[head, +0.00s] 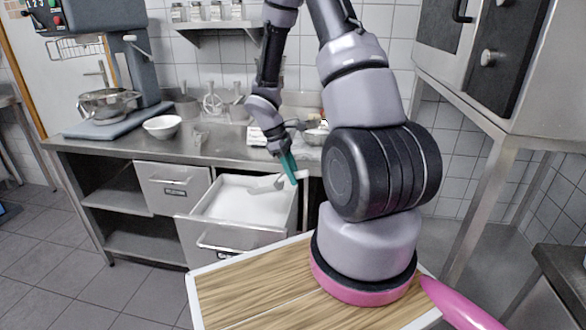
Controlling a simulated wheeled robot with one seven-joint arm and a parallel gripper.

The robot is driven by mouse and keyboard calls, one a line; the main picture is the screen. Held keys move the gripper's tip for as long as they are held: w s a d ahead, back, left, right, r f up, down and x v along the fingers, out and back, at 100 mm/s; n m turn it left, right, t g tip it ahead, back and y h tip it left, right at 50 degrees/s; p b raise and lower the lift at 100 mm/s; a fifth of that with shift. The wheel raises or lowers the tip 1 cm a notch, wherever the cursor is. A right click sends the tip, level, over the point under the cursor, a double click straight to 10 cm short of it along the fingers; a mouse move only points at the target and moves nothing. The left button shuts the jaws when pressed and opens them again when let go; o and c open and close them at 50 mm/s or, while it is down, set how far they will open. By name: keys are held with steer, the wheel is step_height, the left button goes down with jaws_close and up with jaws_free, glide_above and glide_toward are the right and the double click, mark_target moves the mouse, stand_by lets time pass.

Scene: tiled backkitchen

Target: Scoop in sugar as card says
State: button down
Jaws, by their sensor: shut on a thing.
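My gripper (293,180) reaches down over the open drawer (187,230), its teal fingers shut on the pale handle of a grey scoop (264,187). The scoop's flat end points left, low over the white sugar (235,203) that fills the drawer. I cannot tell whether the scoop touches the sugar or carries any. A small white card-like thing (256,136) shows on the counter behind my wrist; no writing is readable.
A mixer with a steel bowl (108,104) stands at left. A closed drawer (172,186) is beside the open one. My arm hides the counter's right part.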

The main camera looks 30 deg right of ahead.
mark_target(281, 189)
steer(key=shift+w+a+f, duration=0.2)
steer(key=shift+f, duration=1.25)
steer(key=shift+w+a+f, duration=0.15)
steer(key=shift+w+f, duration=0.05)
steer(key=shift+f, duration=1.3)
steer(key=shift+w+a+f, duration=0.2)
steer(key=shift+f, duration=1.25)
steer(key=shift+f, duration=0.3)
steer(key=shift+w+a+r, duration=0.1)
steer(key=shift+w+a, duration=0.35)
steer(key=shift+w+a, duration=0.1)
steer(key=shift+w, duration=0.05)
steer(key=shift+w+a+f, duration=0.2)
steer(key=shift+w+a, duration=0.1)
